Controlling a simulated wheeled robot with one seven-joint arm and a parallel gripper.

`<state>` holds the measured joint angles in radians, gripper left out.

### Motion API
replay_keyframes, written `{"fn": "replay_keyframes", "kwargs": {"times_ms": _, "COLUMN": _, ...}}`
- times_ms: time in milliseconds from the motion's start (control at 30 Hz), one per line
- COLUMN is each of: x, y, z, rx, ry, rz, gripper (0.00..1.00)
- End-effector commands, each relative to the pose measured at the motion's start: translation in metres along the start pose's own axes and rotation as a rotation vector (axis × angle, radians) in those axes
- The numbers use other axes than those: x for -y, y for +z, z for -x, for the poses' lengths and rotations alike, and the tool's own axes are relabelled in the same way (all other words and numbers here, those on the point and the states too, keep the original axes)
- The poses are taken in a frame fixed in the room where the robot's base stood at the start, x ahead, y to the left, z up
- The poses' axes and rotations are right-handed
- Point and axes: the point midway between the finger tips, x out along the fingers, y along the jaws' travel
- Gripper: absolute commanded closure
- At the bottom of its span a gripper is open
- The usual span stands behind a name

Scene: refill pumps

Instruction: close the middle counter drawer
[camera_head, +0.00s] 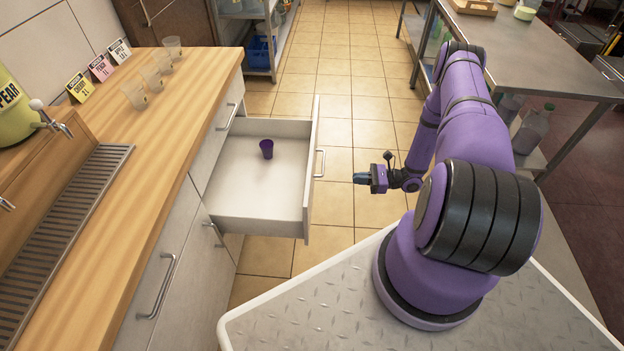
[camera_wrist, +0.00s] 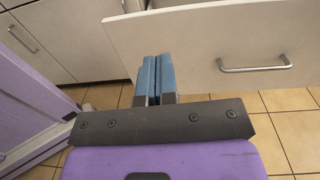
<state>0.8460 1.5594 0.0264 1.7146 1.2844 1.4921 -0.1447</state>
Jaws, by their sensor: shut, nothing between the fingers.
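The middle counter drawer (camera_head: 262,205) is pulled well out from the wooden-topped counter. Its white front panel with a metal handle (camera_head: 320,162) faces right, towards my arm. A small purple cup (camera_head: 266,148) stands inside the drawer. My gripper (camera_head: 361,178) is to the right of the drawer front in the head view, a short way from it. In the wrist view the blue fingers (camera_wrist: 157,78) are shut together and empty. There the drawer front (camera_wrist: 205,50) lies ahead of the fingertips, with its handle (camera_wrist: 254,67) to their right. I cannot tell whether the fingertips touch the panel.
The counter top (camera_head: 150,120) holds several clear cups, small label cards and a green dispenser (camera_head: 18,110). A blue crate (camera_head: 260,50) sits on a shelf at the back. A steel table (camera_head: 535,50) stands right of my arm. Tiled floor is clear beyond the drawer.

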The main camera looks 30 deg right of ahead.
Motion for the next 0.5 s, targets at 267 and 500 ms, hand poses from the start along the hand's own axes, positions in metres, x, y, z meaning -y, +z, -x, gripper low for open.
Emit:
{"fn": "replay_keyframes", "kwargs": {"times_ms": 267, "x": -0.008, "y": -0.018, "z": -0.003, "rx": 0.016, "ry": -0.043, "rz": -0.027, "gripper": 1.00}}
{"fn": "replay_keyframes", "kwargs": {"times_ms": 500, "x": -0.007, "y": -0.017, "z": -0.038, "rx": 0.017, "ry": -0.040, "rz": -0.026, "gripper": 1.00}}
